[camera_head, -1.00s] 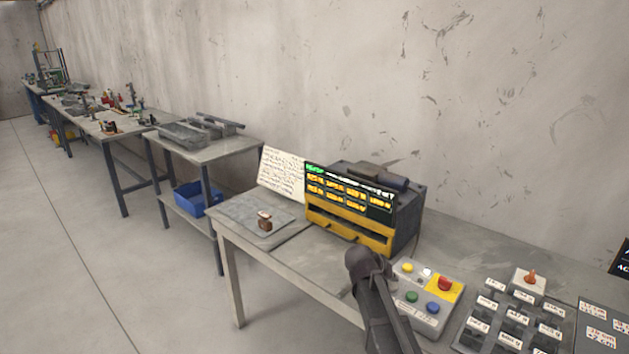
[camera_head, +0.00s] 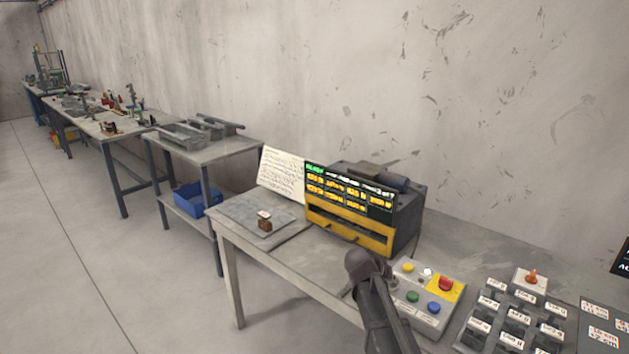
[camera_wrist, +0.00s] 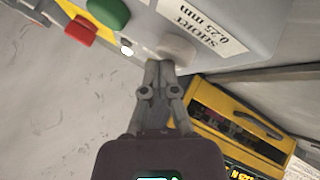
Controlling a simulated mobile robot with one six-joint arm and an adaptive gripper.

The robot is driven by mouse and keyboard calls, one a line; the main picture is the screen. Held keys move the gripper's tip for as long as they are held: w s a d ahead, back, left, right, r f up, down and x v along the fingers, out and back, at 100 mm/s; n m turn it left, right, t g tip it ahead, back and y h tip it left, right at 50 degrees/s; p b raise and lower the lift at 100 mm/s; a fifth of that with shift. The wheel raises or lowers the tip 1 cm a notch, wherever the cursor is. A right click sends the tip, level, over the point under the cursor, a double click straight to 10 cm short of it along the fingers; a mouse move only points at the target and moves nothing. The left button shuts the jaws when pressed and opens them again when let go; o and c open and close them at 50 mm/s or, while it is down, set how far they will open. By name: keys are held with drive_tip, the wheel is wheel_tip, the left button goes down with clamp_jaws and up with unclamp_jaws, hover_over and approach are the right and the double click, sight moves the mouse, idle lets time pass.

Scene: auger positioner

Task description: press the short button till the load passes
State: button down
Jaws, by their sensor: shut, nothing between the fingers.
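In the wrist view, a pale round button (camera_wrist: 178,48) sits on a grey box (camera_wrist: 240,12) beside a white label (camera_wrist: 200,30) reading SHORT 0.25 mm. My gripper (camera_wrist: 158,68) is shut and empty. Its fingertips are close to the lower left edge of the pale button; I cannot tell if they touch it. A green button (camera_wrist: 108,12), a red button (camera_wrist: 80,30) and a small bright white spot (camera_wrist: 127,47) are to the left. In the head view my arm hides the gripper. A yellow and dark unit (camera_head: 345,233) with a lit display (camera_head: 350,190) stands behind.
A control box (camera_head: 428,292) with coloured buttons and a red knob is right of my arm. Several labelled dark blocks (camera_head: 515,320) lie further right. A small brown block (camera_head: 264,222) sits on a grey plate (camera_head: 240,215) at left. The yellow unit also shows in the wrist view (camera_wrist: 215,120).

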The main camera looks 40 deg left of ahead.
idle(0.5)
drive_tip(key=shift+r+p, duration=0.55)
drive_tip(key=shift+p, duration=0.05)
wheel_tip(320, 180, up, 6)
drive_tip(key=p, duration=0.6)
idle(0.3)
idle(1.1)
